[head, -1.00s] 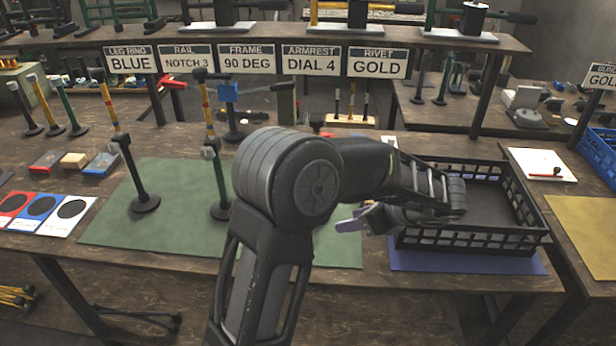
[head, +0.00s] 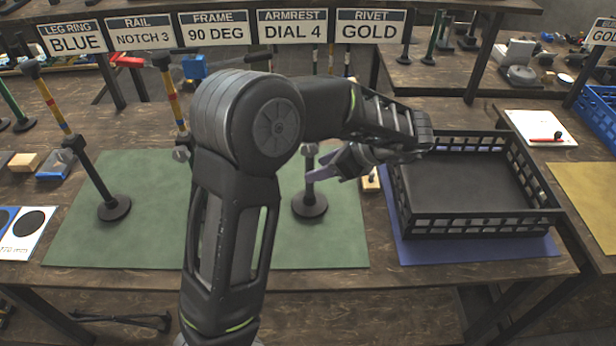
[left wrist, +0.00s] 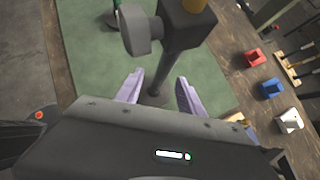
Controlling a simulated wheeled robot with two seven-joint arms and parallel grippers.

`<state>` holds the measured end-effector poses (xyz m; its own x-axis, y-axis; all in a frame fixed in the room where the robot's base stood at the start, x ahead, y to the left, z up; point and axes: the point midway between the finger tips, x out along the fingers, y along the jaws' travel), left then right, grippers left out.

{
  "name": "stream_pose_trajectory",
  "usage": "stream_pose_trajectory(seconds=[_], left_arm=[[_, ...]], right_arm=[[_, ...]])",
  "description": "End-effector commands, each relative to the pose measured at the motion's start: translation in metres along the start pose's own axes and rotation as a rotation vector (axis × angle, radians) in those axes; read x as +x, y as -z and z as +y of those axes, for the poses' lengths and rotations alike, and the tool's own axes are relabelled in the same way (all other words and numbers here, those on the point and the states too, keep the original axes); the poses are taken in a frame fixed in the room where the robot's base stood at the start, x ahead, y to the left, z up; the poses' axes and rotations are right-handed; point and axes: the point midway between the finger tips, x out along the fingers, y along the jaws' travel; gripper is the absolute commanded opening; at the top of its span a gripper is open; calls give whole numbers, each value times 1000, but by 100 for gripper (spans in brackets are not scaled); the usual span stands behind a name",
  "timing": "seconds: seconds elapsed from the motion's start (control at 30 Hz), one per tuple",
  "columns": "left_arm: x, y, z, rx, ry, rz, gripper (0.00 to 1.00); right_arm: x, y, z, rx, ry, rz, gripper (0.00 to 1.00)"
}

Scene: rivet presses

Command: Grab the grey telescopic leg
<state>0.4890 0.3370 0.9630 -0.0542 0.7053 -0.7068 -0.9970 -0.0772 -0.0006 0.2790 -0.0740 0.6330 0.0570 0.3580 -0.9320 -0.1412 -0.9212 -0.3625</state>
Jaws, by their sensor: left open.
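A dark grey telescopic leg stands upright on the green mat, its round base (head: 309,205) and a short length of its tube showing in the head view; my arm hides its upper part. In the left wrist view, the leg's dark tube (left wrist: 179,55) with a grey knob rises just beyond and between my fingertips. My left gripper (head: 330,168) is open, its purple fingers apart on either side of the leg's line in the left wrist view (left wrist: 160,84). Whether they touch the leg I cannot tell. My right gripper is out of view.
Another leg (head: 95,175) with a striped upper tube stands at the mat's left. A black crate (head: 475,222) sits on a blue mat to the right. Sign plates line the shelf behind.

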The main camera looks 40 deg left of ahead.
Motion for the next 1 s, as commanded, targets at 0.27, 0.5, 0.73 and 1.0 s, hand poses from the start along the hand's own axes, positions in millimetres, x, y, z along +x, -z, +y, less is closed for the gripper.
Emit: stream_pose_trajectory(seconds=[0.27, 0.5, 0.73, 1.0], left_arm=[[21, -1, 0, 0, -2, -1, 45], [26, 0, 0, 0, 0, 0, 45], [33, -2, 0, 0, -2, 0, 45], [70, -2, -2, 2, -3, -1, 45]], right_arm=[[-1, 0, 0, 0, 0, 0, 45], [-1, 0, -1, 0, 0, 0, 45], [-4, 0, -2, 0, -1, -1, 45], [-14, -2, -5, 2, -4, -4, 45]])
